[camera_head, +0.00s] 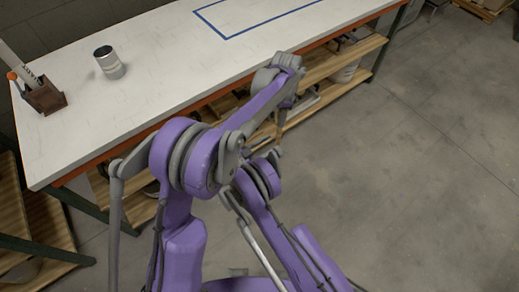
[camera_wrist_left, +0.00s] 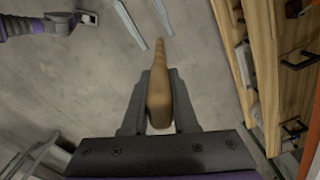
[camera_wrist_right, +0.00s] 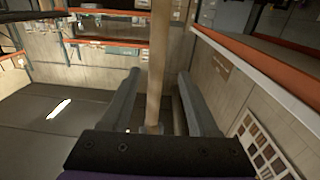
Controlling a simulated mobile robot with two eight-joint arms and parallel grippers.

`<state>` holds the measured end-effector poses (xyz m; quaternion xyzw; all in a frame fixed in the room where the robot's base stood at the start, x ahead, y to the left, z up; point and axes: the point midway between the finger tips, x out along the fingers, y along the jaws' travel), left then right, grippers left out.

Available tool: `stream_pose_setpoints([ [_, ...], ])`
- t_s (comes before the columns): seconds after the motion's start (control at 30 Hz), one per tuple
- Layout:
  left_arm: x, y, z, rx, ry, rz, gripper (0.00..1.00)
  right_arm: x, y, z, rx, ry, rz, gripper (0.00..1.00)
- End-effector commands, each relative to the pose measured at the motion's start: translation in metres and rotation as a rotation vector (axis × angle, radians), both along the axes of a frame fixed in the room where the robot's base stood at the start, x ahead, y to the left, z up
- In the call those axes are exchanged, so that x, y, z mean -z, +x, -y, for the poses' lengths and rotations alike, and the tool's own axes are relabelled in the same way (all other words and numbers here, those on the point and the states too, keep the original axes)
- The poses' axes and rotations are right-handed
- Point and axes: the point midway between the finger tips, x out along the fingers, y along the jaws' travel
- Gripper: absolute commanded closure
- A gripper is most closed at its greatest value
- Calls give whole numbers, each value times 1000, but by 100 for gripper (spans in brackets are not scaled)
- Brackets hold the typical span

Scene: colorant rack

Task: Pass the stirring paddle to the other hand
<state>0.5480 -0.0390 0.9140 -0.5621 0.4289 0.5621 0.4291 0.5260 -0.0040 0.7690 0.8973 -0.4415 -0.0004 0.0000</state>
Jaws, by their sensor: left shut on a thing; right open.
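The stirring paddle is a long, pale brown wooden piece. In the left wrist view the paddle (camera_wrist_left: 158,98) lies between the fingers of my left gripper (camera_wrist_left: 159,75), which is shut on it. In the right wrist view a straight wooden shaft, seemingly the same paddle (camera_wrist_right: 157,60), runs between the spread fingers of my right gripper (camera_wrist_right: 159,75). The right gripper is open, with gaps beside the shaft. I cannot make out the paddle in the head view, where my arms cover the middle and the fingers are not clear.
A white worktable (camera_head: 150,95) with an orange edge stands behind my arms. On it are a metal can (camera_head: 109,62), a brown holder with tools (camera_head: 45,98) and a blue outlined rectangle (camera_head: 232,37). Wooden shelves (camera_head: 335,65) sit beneath. The floor at right (camera_head: 420,170) is clear.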

Motion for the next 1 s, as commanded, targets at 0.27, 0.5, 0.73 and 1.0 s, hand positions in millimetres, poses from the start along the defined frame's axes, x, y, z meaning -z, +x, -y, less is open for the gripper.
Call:
stream_pose_setpoints([
  [0.27,0,0,0,0,0,0,100,0,30,39,1,0,1,40],
  [0.5,0,0,0,0,0,0,100,-1,40,51,-1,0,1,40],
  [0.73,0,0,0,0,0,0,100,-1,41,52,-2,0,1,40],
  [1.0,0,0,0,0,0,-1,100,0,41,52,-2,0,1,79],
])
